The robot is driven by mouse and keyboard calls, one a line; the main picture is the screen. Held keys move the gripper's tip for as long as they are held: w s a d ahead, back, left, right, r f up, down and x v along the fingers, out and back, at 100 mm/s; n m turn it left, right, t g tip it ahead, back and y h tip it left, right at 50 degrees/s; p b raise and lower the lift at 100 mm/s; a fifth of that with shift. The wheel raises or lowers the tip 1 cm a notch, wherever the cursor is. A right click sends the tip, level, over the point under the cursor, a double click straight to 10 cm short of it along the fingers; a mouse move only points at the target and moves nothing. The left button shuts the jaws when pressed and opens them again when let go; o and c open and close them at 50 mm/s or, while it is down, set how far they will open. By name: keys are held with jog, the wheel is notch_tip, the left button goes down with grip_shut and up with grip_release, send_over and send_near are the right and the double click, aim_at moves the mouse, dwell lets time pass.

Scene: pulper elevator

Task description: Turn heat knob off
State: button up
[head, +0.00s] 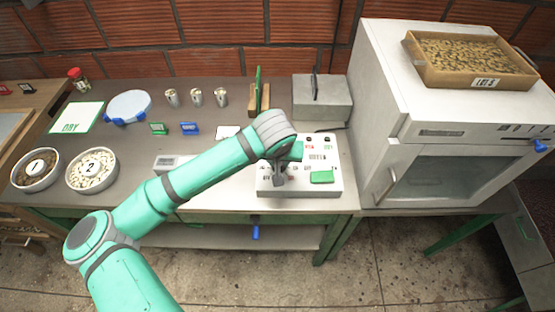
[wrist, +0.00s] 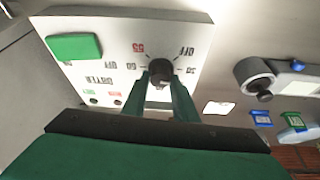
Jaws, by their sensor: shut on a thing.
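The heat knob (wrist: 160,70) is a dark round dial on the white control box (head: 262,186). In the wrist view, the box face (wrist: 115,40) has a red number and dark numbers around the knob, with an OFF mark at its upper right. My gripper (wrist: 160,82) has its two green fingers on either side of the knob, shut on it. In the head view, my gripper (head: 279,176) reaches down onto the box's left part and hides the knob. Which mark the knob points to is not clear.
A green button (head: 322,177) sits on the box's right part. A grey oven (head: 395,150) with a tray (head: 470,85) on top stands to the right. A grey appliance (head: 335,105) is behind the box. Bowls, cups and small signs are on the table to the left.

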jog(key=n+y, duration=0.1)
jog(key=n, duration=0.1)
jog(key=n+y, duration=0.1)
jog(key=n, duration=0.2)
jog(key=shift+d+n, duration=0.2)
jog(key=shift+n, duration=0.1)
jog(key=shift+n+g+y, duration=0.6)
jog(key=shift+n+y, duration=0.2)
jog(key=shift+n, duration=1.3)
jog(key=o, duration=1)
jog(key=shift+w+d, duration=0.1)
jog(key=shift+r, duration=0.1)
jog(key=v, duration=1)
jog(key=shift+d+r, duration=0.15)
jog(key=shift+r, duration=0.15)
